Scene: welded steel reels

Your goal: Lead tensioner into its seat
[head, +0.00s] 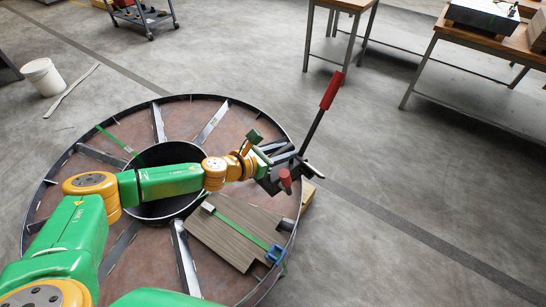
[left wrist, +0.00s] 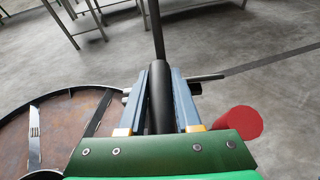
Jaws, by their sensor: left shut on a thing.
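My left gripper (head: 284,158) is shut on the tensioner, a dark steel tool with a long lever and a red grip (head: 332,90). In the left wrist view the tensioner's dark round bar (left wrist: 159,98) sits between the blue fingers of my left gripper (left wrist: 160,85). A second red knob (left wrist: 238,122) shows to the right of the fingers. The tool is at the right rim of the large steel reel (head: 90,193), with its lever tilted up and right. I cannot make out the seat for certain. My right gripper is not in view.
A wooden board (head: 225,240) lies on the reel under a green strap, with a blue buckle (head: 275,253) near the rim. A light block (head: 307,194) shows just below the tool. Workbenches (head: 440,55) stand at the back right, a white bucket (head: 44,77) at left. Floor to the right is clear.

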